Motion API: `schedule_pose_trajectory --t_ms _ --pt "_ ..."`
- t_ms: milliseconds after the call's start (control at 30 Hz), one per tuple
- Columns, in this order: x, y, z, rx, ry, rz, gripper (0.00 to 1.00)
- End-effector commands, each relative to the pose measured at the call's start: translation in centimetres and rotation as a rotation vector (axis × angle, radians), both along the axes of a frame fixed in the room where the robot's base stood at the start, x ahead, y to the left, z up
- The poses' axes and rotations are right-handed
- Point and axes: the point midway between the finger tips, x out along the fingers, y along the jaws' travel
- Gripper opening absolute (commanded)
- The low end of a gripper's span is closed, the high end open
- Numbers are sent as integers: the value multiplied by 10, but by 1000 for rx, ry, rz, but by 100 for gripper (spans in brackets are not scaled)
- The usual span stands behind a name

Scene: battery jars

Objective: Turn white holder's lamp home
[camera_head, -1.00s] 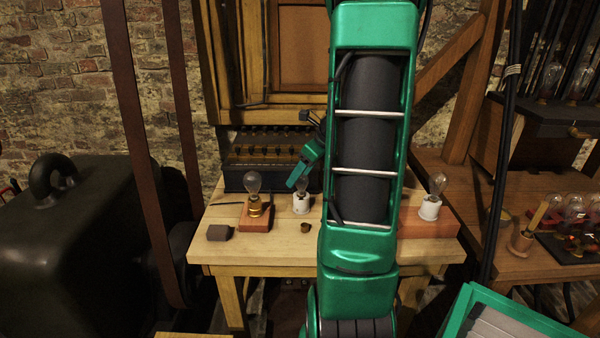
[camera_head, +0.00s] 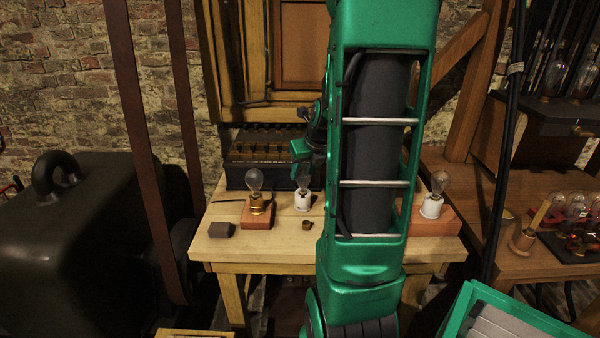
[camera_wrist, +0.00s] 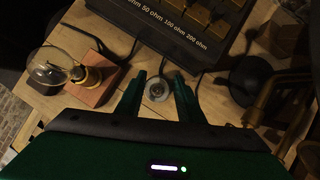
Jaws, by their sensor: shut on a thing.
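A white holder (camera_head: 302,202) stands on the wooden table, with a clear glass lamp (camera_head: 304,183) upright in it. My gripper (camera_head: 304,170) points down over this lamp from above. In the wrist view the lamp (camera_wrist: 157,89) sits between the two green fingers of my gripper (camera_wrist: 158,92), which is shut on it. The lamp's seat in the holder is too small to judge. A second white holder (camera_head: 431,208) with a clear lamp (camera_head: 439,183) stands on a reddish block at the right, partly behind my arm.
A brass holder (camera_head: 257,204) with a lamp stands on a reddish block left of the white holder; it also shows in the wrist view (camera_wrist: 92,76). A resistance box (camera_head: 268,160) stands behind. A dark block (camera_head: 222,230) and a small brass piece (camera_head: 307,225) lie in front.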

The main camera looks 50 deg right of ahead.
Motion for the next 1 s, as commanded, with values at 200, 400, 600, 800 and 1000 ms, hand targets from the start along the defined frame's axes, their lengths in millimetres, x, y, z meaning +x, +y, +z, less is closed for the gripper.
schedule_pose_trajectory --t_ms 200,400,600,800,1000 --pt "-1 0 0 0 0 -23 7" --pt "-1 0 0 1 1 -21 56" --pt "0 0 0 1 1 -19 56" --pt "-1 -2 0 1 0 107 56" --pt "-1 -1 -1 3 2 349 56"
